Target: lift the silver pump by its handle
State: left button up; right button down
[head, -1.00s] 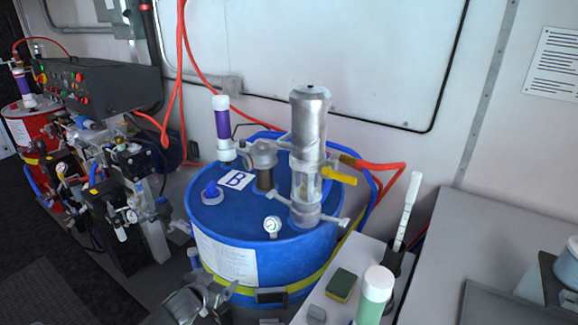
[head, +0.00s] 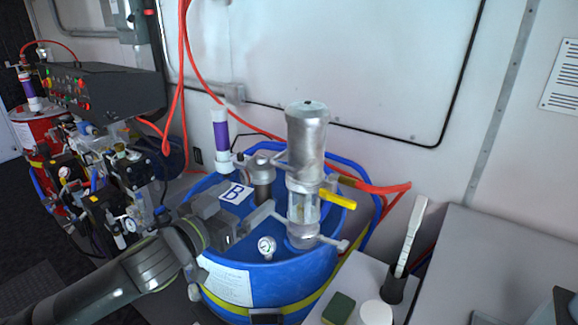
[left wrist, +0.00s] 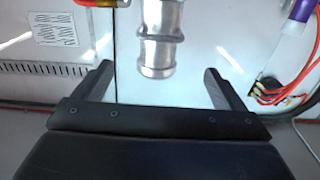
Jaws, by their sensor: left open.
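The silver pump (head: 306,140) stands upright on the blue drum (head: 225,260). It has a shiny cylinder on top and a clear section below. A yellow lever (head: 338,201) sticks out to its right, and a metal bar ends in a pale knob (head: 342,245) low on its right. My left gripper (head: 262,212) is open and empty over the drum, just left of the pump's lower part. In the left wrist view, silver ribbed metal (left wrist: 160,45) shows beyond and between the open fingers, apart from them. My right gripper is out of view.
A gauge (head: 267,246) stands on the drum's front. A purple-and-white cylinder (head: 221,135) and a small grey fitting (head: 262,175) are behind my left gripper. Red hoses (head: 375,187) run behind the pump. A brush (head: 411,235) and sponge (head: 339,308) are on the right.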

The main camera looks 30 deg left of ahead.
aim_at(296, 122)
pick_arm(q)
jog(key=w+b, duration=0.3)
jog(key=w, duration=0.2)
jog(key=w+d+b, duration=0.1)
jog(key=w+b, duration=0.1)
jog(key=w, duration=0.4)
jog(key=w+d+b, duration=0.1)
jog(key=w+b, duration=0.2)
jog(key=w, duration=0.2)
jog(key=shift+w+d+f+b, duration=0.1)
jog(key=shift+w+d+b, duration=0.1)
jog(key=shift+b, duration=0.1)
jog(key=c, duration=1.1)
notch_tip(296, 122, up, 10)
jog(key=p, duration=0.9)
jog(key=o, duration=1.1)
jog(key=shift+f, duration=0.1)
